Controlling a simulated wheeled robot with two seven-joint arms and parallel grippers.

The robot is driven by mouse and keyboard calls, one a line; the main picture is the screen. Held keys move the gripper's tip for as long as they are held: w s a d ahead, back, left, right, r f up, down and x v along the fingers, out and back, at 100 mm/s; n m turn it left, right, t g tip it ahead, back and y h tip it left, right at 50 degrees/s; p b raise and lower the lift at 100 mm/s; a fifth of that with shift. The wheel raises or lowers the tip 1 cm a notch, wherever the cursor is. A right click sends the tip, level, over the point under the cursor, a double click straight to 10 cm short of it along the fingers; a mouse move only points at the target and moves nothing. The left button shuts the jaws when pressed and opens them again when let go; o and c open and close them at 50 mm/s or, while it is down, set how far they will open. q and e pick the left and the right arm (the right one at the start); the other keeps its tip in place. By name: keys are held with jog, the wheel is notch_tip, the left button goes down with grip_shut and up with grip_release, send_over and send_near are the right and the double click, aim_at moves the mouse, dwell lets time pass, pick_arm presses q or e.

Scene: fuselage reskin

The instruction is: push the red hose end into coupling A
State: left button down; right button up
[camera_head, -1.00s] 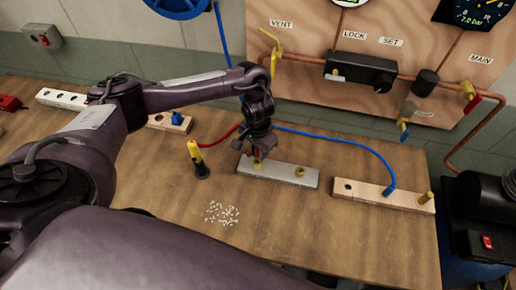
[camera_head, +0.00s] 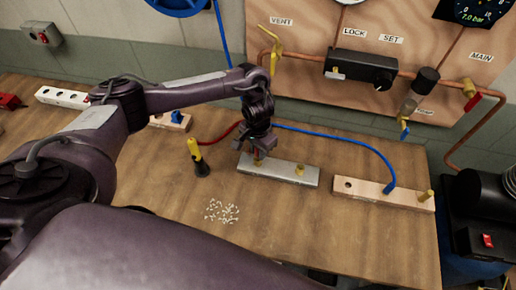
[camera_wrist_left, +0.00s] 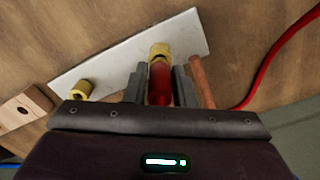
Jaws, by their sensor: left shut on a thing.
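A pale metal plate (camera_head: 300,176) lies on the bench with two brass couplings standing on it. My left gripper (camera_head: 258,155) is over the left coupling (camera_head: 258,160) and points down. In the left wrist view, its fingers (camera_wrist_left: 160,88) are shut on the red hose end (camera_wrist_left: 160,85). The hose end is lined up with the brass coupling (camera_wrist_left: 159,51) and meets it in the picture; how deep it sits cannot be told. The other coupling (camera_wrist_left: 80,89) is empty. No letter shows on either coupling. My right gripper is not in view.
A yellow-and-black tool (camera_head: 197,155) stands left of the plate. The red hose (camera_wrist_left: 275,60) curves behind. A wooden block (camera_head: 360,191) with a blue hose (camera_head: 350,143) is to the right. White bits (camera_head: 221,212) lie in front. The front bench is otherwise clear.

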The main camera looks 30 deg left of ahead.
pick_arm(q)
jog(key=shift+f+b, duration=0.3)
jog(key=shift+f, duration=0.65)
jog(key=c, duration=1.1)
grip_release()
jog(key=shift+r, duration=0.1)
notch_tip(320, 180, up, 3)
jog(key=p, duration=0.3)
jog(key=shift+r, duration=0.95)
